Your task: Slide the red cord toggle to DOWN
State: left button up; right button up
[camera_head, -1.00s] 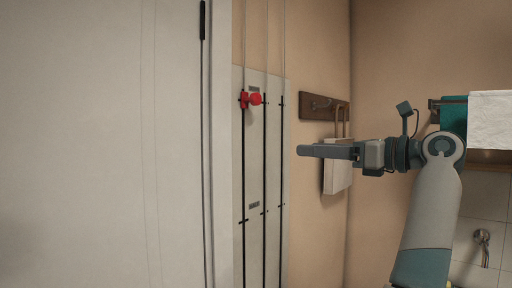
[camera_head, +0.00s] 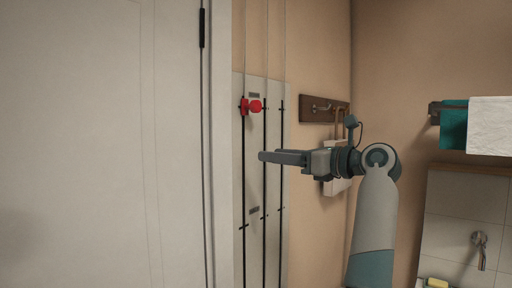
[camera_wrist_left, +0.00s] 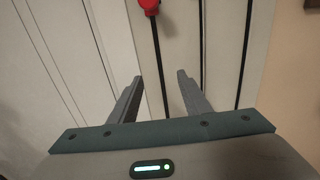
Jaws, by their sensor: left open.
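The red cord toggle (camera_head: 251,106) sits near the top of the leftmost dark track on a pale wall panel (camera_head: 254,180). It also shows at the top edge of the left wrist view (camera_wrist_left: 149,6), partly cut off. My left gripper (camera_head: 264,156) is in front of the panel, lower than the toggle in the picture. In the left wrist view its two fingers (camera_wrist_left: 160,76) are apart with nothing between them, and the toggle is beyond the tips. My right gripper is not in view.
A white door (camera_head: 90,150) and its frame stand left of the panel. To the right are a wooden hook rail (camera_head: 318,108) with a pale hanging item behind my arm, and a rack with teal (camera_head: 453,125) and white (camera_head: 490,125) towels.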

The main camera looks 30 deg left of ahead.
pick_arm(q)
jog(key=a+p, duration=0.1)
jog(key=a, duration=0.1)
jog(key=a+p, duration=0.1)
jog(key=a, duration=0.2)
jog(key=shift+w+a+r, duration=0.15)
jog(key=shift+a, duration=0.1)
jog(key=shift+w+a, duration=0.1)
jog(key=shift+a, duration=0.65)
grip_shut()
dwell(0.5)
grip_release()
jog(key=shift+d, duration=0.15)
